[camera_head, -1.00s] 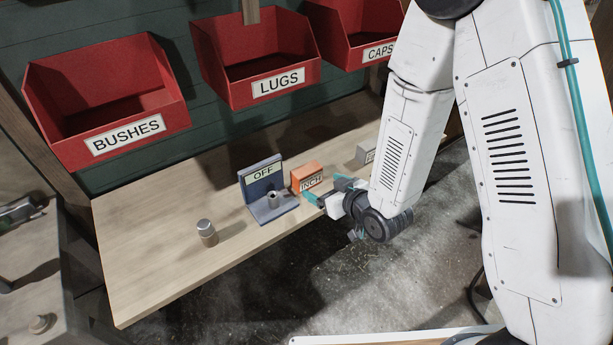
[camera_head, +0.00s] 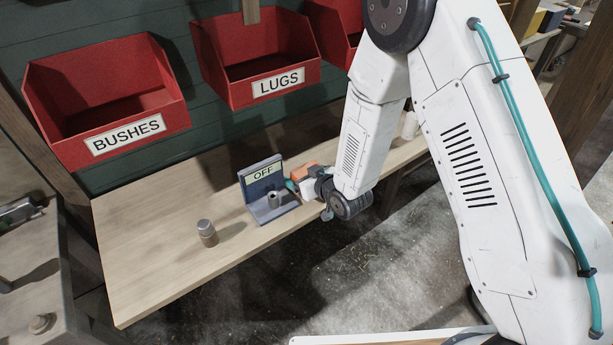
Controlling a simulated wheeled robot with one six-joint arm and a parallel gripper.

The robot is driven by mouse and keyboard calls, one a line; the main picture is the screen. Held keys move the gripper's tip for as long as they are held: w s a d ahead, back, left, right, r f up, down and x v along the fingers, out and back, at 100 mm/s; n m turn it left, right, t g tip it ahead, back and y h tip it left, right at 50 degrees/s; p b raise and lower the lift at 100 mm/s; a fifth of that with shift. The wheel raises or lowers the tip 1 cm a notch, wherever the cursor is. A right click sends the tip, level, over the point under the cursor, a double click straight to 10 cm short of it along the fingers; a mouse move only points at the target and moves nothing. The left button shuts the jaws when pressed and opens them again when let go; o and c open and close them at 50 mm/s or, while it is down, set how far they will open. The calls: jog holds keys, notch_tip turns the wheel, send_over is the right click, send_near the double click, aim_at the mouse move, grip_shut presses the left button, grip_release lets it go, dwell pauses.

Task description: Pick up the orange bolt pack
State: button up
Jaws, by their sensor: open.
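The orange bolt pack (camera_head: 302,171) stands on the wooden shelf, just right of the grey "OFF" stand. Only its upper part shows; its front and label are hidden behind my gripper. My gripper (camera_head: 299,186) is at the pack's front, with one teal fingertip seen between the stand and the pack. The jaws are open. The other finger is mostly hidden by my wrist, and I cannot tell whether either finger touches the pack.
The grey "OFF" stand (camera_head: 265,190) is close on the gripper's left. A small metal cylinder (camera_head: 207,233) stands farther left on the shelf (camera_head: 150,245). Red bins labelled BUSHES (camera_head: 105,100) and LUGS (camera_head: 265,65) hang above. The shelf's left part is mostly clear.

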jog(key=c, duration=0.9)
jog(key=shift+o, duration=0.2)
jog(key=shift+r, duration=0.15)
